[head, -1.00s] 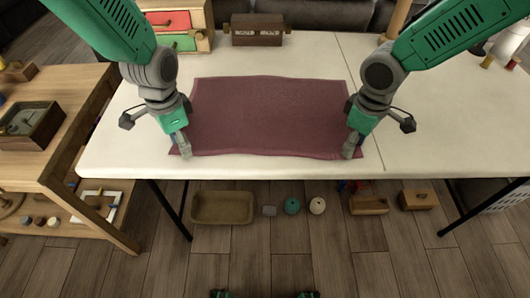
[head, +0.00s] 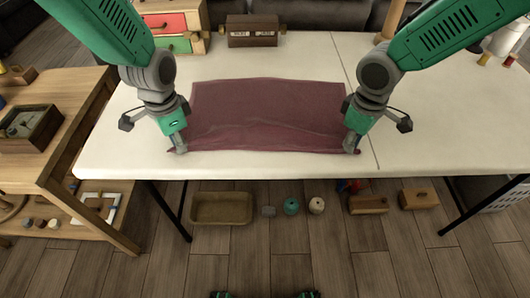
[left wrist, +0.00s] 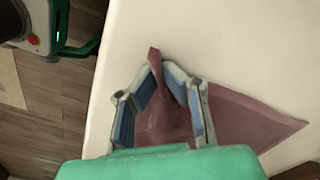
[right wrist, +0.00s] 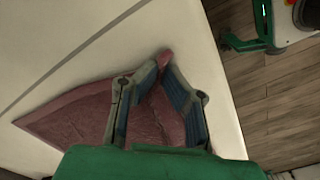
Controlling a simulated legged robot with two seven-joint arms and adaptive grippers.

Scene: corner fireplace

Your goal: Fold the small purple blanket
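The purple blanket (head: 265,108) lies spread on the white table, with a wrinkle running across its near part. My left gripper (head: 179,149) is at its near left corner, and my right gripper (head: 352,150) is at its near right corner. In the left wrist view the fingertips (left wrist: 160,66) close on a pinched fold of blanket (left wrist: 165,118), with the corner sticking out past them. In the right wrist view the fingertips (right wrist: 160,64) likewise pinch the blanket (right wrist: 152,120), its tip poking out beyond them.
The white table (head: 440,130) is clear to the right of the blanket. A dark box (head: 253,30) and a small drawer unit (head: 172,25) stand at the back. A wooden side table (head: 50,150) is at the left. A tray (head: 221,208) and several small objects lie on the floor.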

